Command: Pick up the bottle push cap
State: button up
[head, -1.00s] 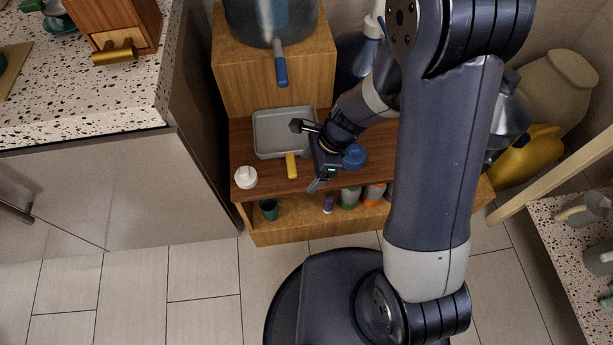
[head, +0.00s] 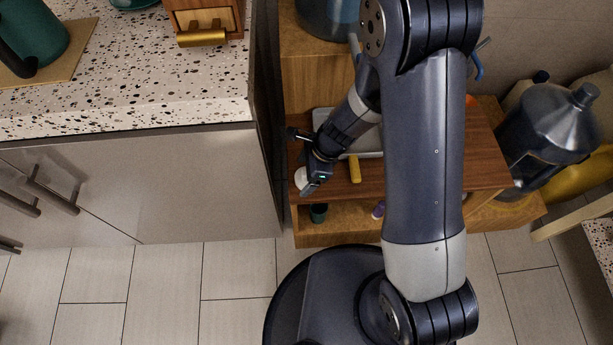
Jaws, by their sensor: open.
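A small white round piece (head: 300,178), which looks like the bottle push cap, lies at the left end of the brown wooden shelf top (head: 480,160). My gripper (head: 301,162) is open, and its fingers are at the cap in the picture. The lower finger covers part of the cap. I cannot tell the height of the fingers above the shelf or whether they touch the cap.
A dark green cup (head: 318,213) stands on the lower shelf. The speckled counter (head: 150,95) rises close on the left. A large clear jug (head: 550,130) stands right.

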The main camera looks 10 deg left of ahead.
jog(key=shift+a+f, duration=0.25)
jog(key=shift+f, duration=0.35)
jog(key=shift+c, duration=0.2)
jog(key=c, duration=1)
